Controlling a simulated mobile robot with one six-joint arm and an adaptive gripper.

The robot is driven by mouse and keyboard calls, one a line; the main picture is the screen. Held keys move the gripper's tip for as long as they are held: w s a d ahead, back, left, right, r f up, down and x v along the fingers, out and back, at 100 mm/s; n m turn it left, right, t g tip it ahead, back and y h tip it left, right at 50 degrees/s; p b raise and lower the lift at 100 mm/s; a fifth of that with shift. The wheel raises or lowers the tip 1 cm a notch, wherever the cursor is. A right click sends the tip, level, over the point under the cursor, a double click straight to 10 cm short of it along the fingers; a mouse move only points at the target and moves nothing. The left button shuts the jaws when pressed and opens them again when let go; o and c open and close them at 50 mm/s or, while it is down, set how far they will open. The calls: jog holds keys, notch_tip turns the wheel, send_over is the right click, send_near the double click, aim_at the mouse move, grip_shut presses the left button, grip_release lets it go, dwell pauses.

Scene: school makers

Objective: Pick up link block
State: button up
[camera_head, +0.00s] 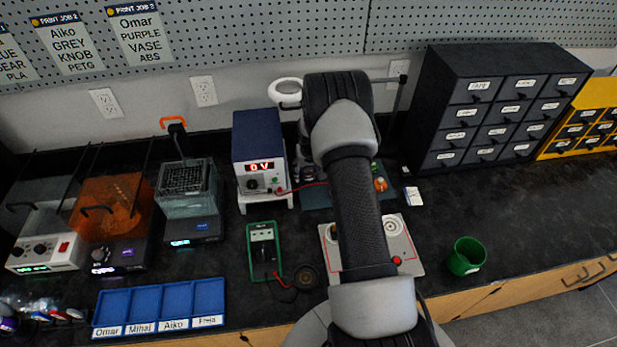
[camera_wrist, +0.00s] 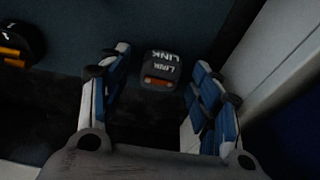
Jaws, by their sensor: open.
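The link block (camera_wrist: 160,70) is a small dark block with white "LINK" lettering and an orange-brown patch on its near side. It lies on the dark surface in the wrist view, ahead of and between the fingers of my gripper (camera_wrist: 161,95). My gripper is open, with blue-padded fingers to the left and right of the block. A gap shows on both sides, and the block is not held. In the head view my arm hides the gripper and the link block.
A blue power supply (camera_head: 258,150) stands left of my arm, close to a teal mat (camera_head: 318,197). A light board (camera_head: 408,252) lies nearer, partly behind my arm. A green multimeter (camera_head: 264,252), a green cup (camera_head: 466,256) and a dark drawer cabinet (camera_head: 440,85) stand around.

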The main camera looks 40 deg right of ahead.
jog(key=shift+r, duration=0.1)
jog(key=shift+c, duration=0.2)
jog(key=c, duration=1)
jog(key=shift+r, duration=0.1)
